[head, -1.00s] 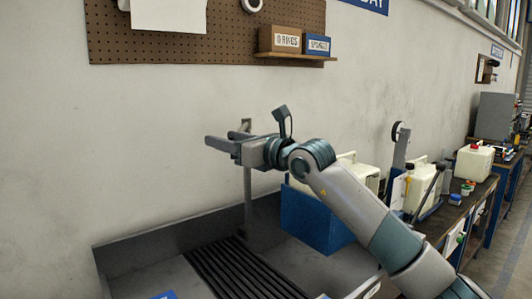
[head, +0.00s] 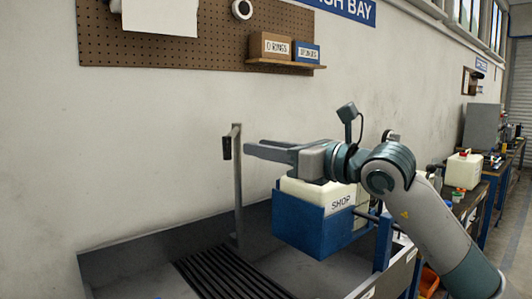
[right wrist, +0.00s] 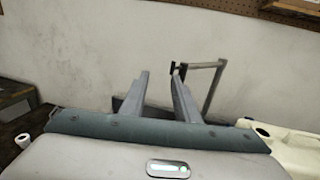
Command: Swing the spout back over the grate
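The spout (head: 237,190) is a grey upright post with a short arm at its top and a dark nozzle (head: 226,147) hanging from it. It stands at the back of the grey sink (head: 130,262), behind the black-barred grate (head: 222,270). In the right wrist view the spout (right wrist: 213,88) is right of the fingers, its arm reaching left with the nozzle close to the right fingertip. My right gripper (head: 262,148) is open and empty, just right of the spout's top. I cannot tell whether it touches. My left gripper is not in view.
A blue holder (head: 300,225) with a cream container (head: 340,197) labelled SHOP stands at the sink's right, below my right gripper. A pegboard (head: 170,40) with a shelf of small boxes hangs above. The wall left of the spout is clear.

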